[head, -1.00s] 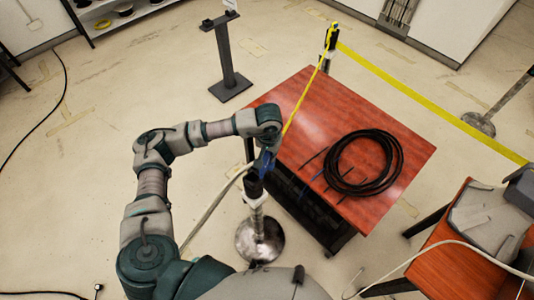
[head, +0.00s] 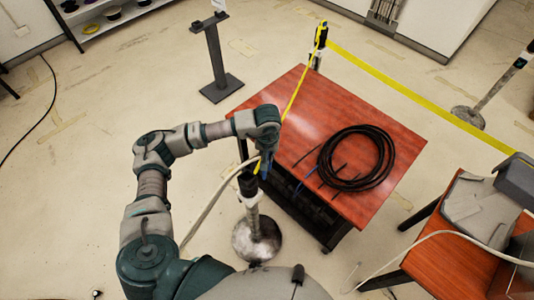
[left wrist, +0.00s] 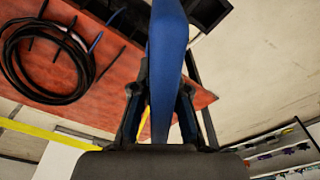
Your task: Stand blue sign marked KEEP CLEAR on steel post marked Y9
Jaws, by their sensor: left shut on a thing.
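My left gripper (head: 266,151) is shut on a blue sign, which shows edge-on as a blue strip (left wrist: 168,55) in the left wrist view. No lettering on it can be read. In the head view the gripper mostly hides the sign. The gripper is just above and slightly right of a steel post (head: 252,215) with a black head and a round base. Whether sign and post touch cannot be told. Two more steel posts, one at the far table corner (head: 319,45) and one at the right (head: 490,95), show. No Y9 mark is readable.
A red-brown table (head: 285,105) bearing a coiled black cable (head: 357,158) stands right of the near post. Yellow tape (head: 420,95) runs from the far post to the right. A dark stand (head: 216,60) stands behind. A pale cable passes near the post.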

